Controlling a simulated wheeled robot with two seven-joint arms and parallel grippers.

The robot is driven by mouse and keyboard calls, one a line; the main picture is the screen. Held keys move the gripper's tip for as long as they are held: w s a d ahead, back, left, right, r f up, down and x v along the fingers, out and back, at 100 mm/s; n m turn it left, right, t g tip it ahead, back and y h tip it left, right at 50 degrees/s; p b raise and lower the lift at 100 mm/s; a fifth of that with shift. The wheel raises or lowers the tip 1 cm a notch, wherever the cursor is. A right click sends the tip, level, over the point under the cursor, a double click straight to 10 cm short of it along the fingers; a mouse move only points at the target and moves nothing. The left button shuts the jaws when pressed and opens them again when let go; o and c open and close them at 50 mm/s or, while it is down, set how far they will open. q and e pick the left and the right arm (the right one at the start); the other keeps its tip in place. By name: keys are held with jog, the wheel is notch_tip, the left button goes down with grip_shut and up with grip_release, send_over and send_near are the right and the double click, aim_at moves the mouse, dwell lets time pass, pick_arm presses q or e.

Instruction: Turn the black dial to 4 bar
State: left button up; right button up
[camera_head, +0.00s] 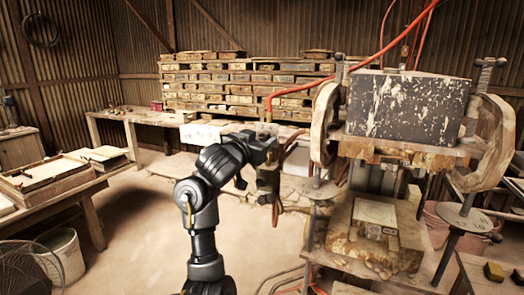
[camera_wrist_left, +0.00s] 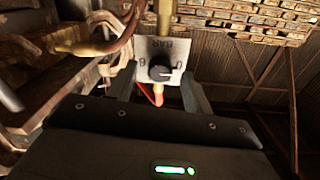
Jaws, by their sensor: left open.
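The black dial (camera_wrist_left: 160,69) sits on a pale plate (camera_wrist_left: 161,50) in the left wrist view. The plate's lettering appears upside down, with BAR above the dial in the picture and a mark at either side. A light pointer line on the dial points to the right in the picture, toward the right-hand mark. My left gripper (camera_wrist_left: 160,88) is open, with one finger on each side of the dial; I cannot tell whether they touch it. In the head view my left gripper (camera_head: 268,149) reaches the upright fitting left of the press, and the dial cannot be made out.
The tile press (camera_head: 408,105), with its speckled dark block, stands at the right. An orange hose (camera_head: 300,90) runs above my gripper. A workbench (camera_head: 140,117) and stacked boards (camera_head: 225,85) are behind. A table with trays (camera_head: 50,180) stands left; the floor between is clear.

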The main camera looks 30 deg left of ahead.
pick_arm(q)
jog(key=shift+w, duration=0.65)
jog(key=shift+c, duration=0.2)
jog(key=c, duration=0.9)
